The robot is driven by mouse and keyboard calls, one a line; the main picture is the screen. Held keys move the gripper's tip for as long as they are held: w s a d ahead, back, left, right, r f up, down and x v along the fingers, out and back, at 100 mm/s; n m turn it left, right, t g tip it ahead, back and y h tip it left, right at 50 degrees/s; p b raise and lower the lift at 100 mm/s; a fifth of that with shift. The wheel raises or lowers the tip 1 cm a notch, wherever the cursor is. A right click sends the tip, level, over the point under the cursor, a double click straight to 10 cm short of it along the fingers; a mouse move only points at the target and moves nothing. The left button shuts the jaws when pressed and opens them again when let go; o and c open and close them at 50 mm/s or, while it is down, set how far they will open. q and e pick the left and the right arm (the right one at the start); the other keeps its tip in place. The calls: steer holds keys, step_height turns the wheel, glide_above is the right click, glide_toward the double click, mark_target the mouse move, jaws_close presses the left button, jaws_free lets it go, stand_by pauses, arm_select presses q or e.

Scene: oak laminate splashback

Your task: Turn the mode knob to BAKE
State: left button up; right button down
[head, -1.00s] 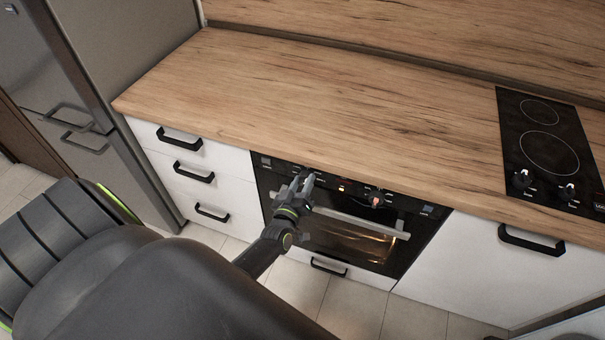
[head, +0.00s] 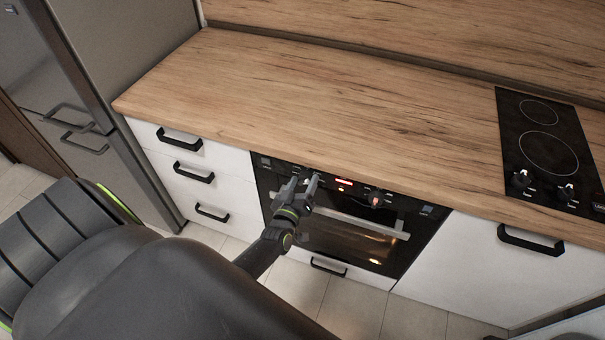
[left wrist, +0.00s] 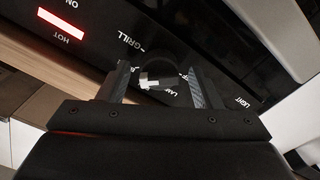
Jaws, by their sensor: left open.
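The mode knob (left wrist: 150,81) is a dark round dial with a white marker, seen in the left wrist view. The marker sits close to the partly hidden LAMP label. GRILL (left wrist: 130,42) and LIGHT (left wrist: 244,103) are readable; I cannot read BAKE. My left gripper (left wrist: 162,78) is open, with one finger on each side of the knob. Whether the fingers touch it is unclear. In the head view my left gripper (head: 302,180) is at the left part of the oven panel (head: 410,205) and hides most of the knob. My right gripper is not in view.
A second knob (head: 376,198) sits farther right on the panel. The oven handle (head: 350,215) runs below. A red HOT indicator (left wrist: 62,25) is lit. The wooden counter (head: 330,110) above is clear, with a cooktop (head: 550,150) at right. White drawers (head: 190,170) stand left.

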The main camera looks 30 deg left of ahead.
arm_select(q)
steer(key=b+v, duration=0.3)
steer(key=v, duration=1.4)
steer(key=shift+s, duration=0.2)
